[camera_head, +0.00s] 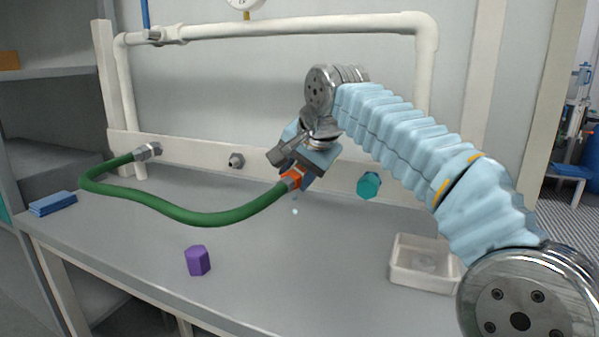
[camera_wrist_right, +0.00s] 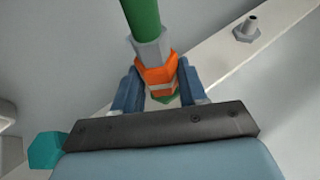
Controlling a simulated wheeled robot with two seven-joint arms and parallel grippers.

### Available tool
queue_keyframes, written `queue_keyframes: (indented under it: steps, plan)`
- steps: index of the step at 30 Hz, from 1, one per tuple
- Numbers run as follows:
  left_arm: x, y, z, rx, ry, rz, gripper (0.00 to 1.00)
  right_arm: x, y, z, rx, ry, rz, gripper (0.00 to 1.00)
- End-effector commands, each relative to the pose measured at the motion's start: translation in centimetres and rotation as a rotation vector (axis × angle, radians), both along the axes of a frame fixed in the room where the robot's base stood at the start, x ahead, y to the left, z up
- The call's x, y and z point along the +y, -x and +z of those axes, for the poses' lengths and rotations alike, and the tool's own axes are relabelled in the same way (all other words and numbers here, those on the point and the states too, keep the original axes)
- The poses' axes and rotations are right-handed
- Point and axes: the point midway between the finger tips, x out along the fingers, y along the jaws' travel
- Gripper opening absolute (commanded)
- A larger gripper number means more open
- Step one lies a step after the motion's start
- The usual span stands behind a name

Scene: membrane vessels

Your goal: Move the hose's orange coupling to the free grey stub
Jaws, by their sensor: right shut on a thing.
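The green hose (camera_head: 205,216) runs from a grey fitting (camera_head: 147,151) on the wall rail at left, sags over the table and rises to its orange coupling (camera_head: 292,179). My right gripper (camera_head: 295,172) is shut on the orange coupling and holds it above the table. In the right wrist view the orange coupling (camera_wrist_right: 157,76) sits between the two blue fingers (camera_wrist_right: 157,88). The free grey stub (camera_head: 236,160) sticks out of the rail, left of my gripper and apart from the coupling. It also shows in the right wrist view (camera_wrist_right: 246,29). My left gripper is not in view.
A teal cap (camera_head: 369,185) is on the rail right of my gripper. A purple hexagonal piece (camera_head: 198,260) stands on the table front. Small droplets (camera_head: 295,211) show below the coupling.

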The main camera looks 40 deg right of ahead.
Motion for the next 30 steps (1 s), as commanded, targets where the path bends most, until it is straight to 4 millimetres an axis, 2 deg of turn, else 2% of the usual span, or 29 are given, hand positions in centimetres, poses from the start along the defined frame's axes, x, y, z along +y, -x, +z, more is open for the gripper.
queue_keyframes:
  steps: [30]
  plan:
    - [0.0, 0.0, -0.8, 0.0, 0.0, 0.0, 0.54, 3.8, 2.0, 0.0, -0.001, 0.001, 0.0, 0.0]
